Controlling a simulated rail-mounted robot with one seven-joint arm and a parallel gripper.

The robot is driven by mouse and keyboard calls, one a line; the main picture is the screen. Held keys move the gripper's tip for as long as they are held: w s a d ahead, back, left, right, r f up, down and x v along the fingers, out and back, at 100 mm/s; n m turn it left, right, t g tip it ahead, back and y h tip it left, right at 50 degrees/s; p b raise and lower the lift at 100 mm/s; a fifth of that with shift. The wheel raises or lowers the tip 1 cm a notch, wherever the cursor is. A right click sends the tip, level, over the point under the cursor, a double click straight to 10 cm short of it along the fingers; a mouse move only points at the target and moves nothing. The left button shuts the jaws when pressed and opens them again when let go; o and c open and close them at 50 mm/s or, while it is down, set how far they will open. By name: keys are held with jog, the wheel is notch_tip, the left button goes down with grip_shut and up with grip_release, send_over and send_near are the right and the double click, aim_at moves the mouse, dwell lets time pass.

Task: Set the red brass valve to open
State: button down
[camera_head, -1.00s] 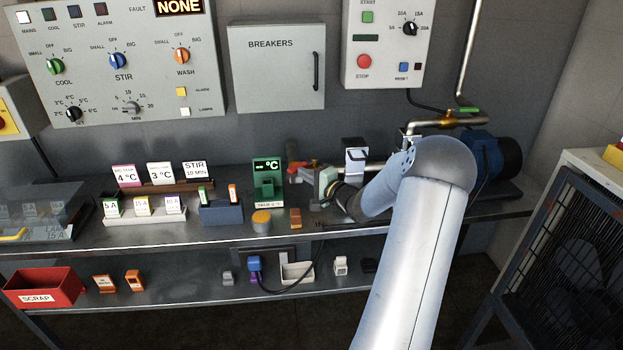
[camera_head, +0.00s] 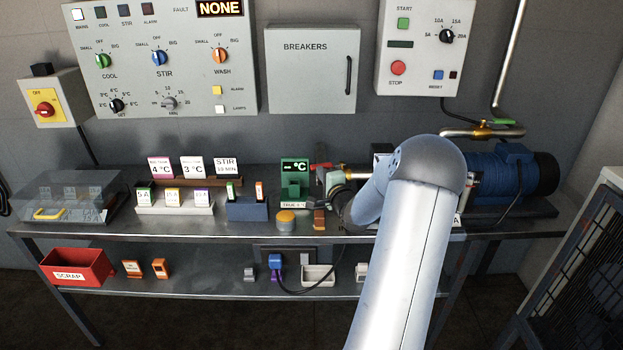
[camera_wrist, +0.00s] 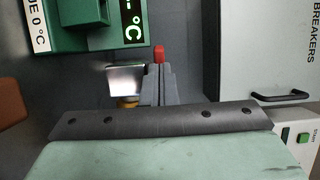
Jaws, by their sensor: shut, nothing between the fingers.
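The red valve handle (camera_head: 322,166) is in the head view on the bench, right of the green temperature display, beside a brass pipe piece (camera_head: 357,173). Its red end (camera_wrist: 159,54) shows in the wrist view just beyond my fingertips; the rest is hidden behind them. A brass part (camera_wrist: 127,102) shows left of the fingers under a silver block (camera_wrist: 125,80). My gripper (camera_head: 313,196) is low over the bench in front of the valve. In the wrist view my gripper (camera_wrist: 159,72) is shut and empty. I cannot tell whether it touches the handle, nor the handle's exact angle.
The green display (camera_head: 295,178) stands close left of my gripper. An orange-topped button (camera_head: 286,219) and a brown block (camera_head: 319,219) are near the front edge. A blue pump (camera_head: 500,172) is at right. Another valve with a green handle (camera_head: 502,121) is on the upper pipe.

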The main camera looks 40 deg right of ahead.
jog(key=shift+a+x, duration=0.2)
jog(key=shift+x, duration=0.85)
jog(key=shift+w+r, duration=0.1)
jog(key=shift+w, duration=0.05)
jog(key=shift+a, duration=0.1)
jog(key=s+a, duration=0.9)
jog(key=s, duration=0.1)
jog(key=shift+s, duration=0.3)
